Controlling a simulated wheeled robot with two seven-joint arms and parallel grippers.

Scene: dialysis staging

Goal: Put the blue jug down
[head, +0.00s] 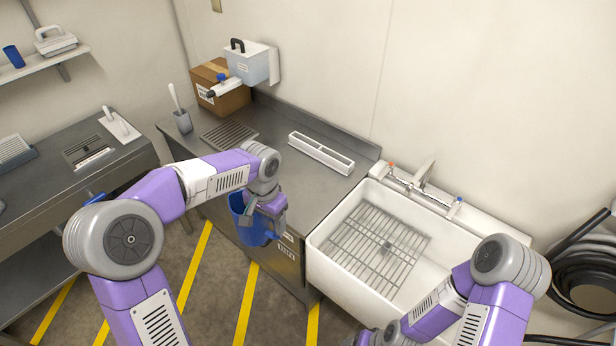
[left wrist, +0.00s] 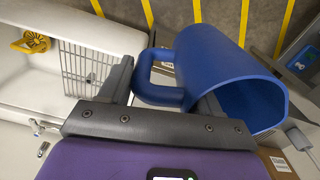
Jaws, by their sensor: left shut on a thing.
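The blue jug (head: 246,226) hangs in my left gripper (head: 268,212), in front of the steel counter's front edge in the head view. In the left wrist view the jug (left wrist: 222,58) lies across the upper right, its open mouth toward the lower right. Its handle (left wrist: 158,78) sits between the two dark fingers of the left gripper (left wrist: 165,100). The gripper is shut on the handle. The gripper and wrist hide part of the jug in the head view. My right forearm shows at the lower right, but its fingers are out of frame.
The steel counter (head: 300,190) has clear room around a white slotted tray (head: 321,153). A drain grate (head: 229,134), utensil cup (head: 183,122) and cardboard box (head: 220,90) stand farther back. A white sink (head: 335,270) with a wire rack (head: 380,243) is right of the counter.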

